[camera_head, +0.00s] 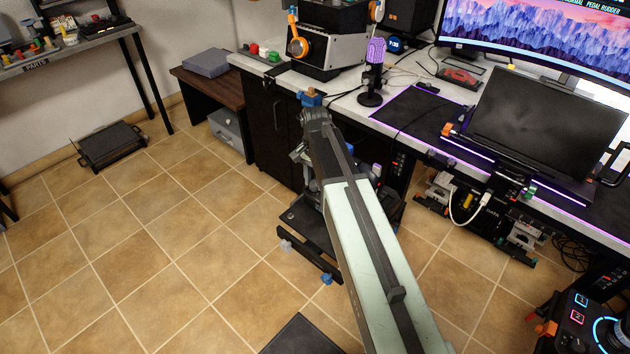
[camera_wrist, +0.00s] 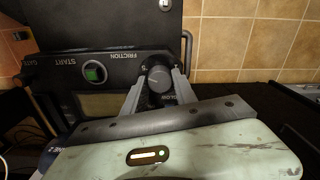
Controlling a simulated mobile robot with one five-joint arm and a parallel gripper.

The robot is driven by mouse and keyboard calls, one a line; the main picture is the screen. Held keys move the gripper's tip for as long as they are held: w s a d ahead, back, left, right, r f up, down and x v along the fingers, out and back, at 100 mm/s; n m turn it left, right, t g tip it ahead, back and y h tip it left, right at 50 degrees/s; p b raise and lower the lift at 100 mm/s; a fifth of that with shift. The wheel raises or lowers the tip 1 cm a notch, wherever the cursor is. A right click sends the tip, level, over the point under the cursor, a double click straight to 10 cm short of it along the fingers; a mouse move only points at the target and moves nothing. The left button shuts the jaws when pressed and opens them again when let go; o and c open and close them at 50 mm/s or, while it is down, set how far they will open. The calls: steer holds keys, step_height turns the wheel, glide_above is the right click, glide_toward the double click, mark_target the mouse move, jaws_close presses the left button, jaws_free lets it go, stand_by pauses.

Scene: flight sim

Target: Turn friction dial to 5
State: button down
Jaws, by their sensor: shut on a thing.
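The friction dial (camera_wrist: 160,78) is a round grey knob on a dark panel (camera_wrist: 115,62) in the wrist view. The word FRICTION appears upside down beside it. My gripper (camera_wrist: 159,75) is shut on the dial, with one finger on each side of it. The scale marks around the dial are partly covered by the fingers and too small to read surely, so its setting cannot be told. In the head view my arm reaches forward toward the desk, and the dial cannot be made out there.
A green START button (camera_wrist: 95,72) sits on the same panel, left of the dial. In the head view a white desk (camera_head: 345,103) carries a purple microphone (camera_head: 374,58) and a dark monitor (camera_head: 545,120). Tiled floor (camera_head: 150,240) is open to the left of my arm.

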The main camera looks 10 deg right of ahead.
mark_target(314, 183)
steer(key=shift+a+m, duration=0.1)
steer(key=shift+m, duration=0.4)
steer(key=c, duration=1)
jaws_free()
step_height(314, 183, up, 8)
steer(key=p, duration=0.8)
steer(key=shift+f, duration=0.1)
